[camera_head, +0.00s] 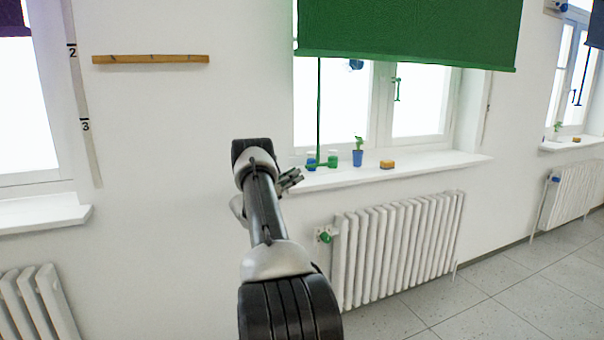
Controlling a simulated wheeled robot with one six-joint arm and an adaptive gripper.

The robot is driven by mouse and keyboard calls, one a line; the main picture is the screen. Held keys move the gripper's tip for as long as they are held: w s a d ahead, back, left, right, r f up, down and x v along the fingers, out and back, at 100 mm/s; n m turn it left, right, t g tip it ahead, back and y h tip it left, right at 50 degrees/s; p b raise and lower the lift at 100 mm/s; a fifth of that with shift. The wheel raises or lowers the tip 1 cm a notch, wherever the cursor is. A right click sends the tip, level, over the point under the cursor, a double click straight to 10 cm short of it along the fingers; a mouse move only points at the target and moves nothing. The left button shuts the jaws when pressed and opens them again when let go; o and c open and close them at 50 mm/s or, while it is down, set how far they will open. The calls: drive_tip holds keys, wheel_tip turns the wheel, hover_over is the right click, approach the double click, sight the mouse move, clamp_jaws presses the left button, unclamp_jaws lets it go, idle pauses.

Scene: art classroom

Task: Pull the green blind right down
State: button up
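The green blind (405,35) hangs over the top part of the middle window, and its lower edge is well above the sill. A thin green cord or rod (319,105) hangs from the blind's left part almost to the sill. Its lower end has a small green piece (314,166). My gripper (294,177) is in front of the wall near the sill's left end, just left of and below that lower end. It looks apart from the cord, but the depth is unclear. The fingers are too small and partly hidden to tell whether they are open.
Small jars (332,159), a blue plant pot (357,157) and a sponge-like block (387,164) stand on the white sill (425,167). A white radiator (395,250) with a green valve knob (325,238) is below. A wooden rail (150,59) is on the left wall.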

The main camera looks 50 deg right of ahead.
sight(316, 165)
drive_tip(key=shift+a, duration=0.1)
drive_tip(key=s+d+r+m+y, duration=0.1)
drive_tip(key=d+m, duration=0.1)
drive_tip(key=d, duration=0.1)
drive_tip(key=s+d+r+m+y, duration=0.1)
drive_tip(key=s+d+m+y, duration=0.1)
drive_tip(key=d, duration=0.1)
drive_tip(key=s+d+r+m+t+y, duration=0.1)
drive_tip(key=s+d, duration=0.1)
drive_tip(key=d, duration=0.1)
drive_tip(key=shift+r+m+y, duration=0.15)
drive_tip(key=shift+m+y, duration=0.15)
drive_tip(key=shift+m, duration=0.1)
drive_tip(key=shift+d, duration=0.1)
clamp_jaws()
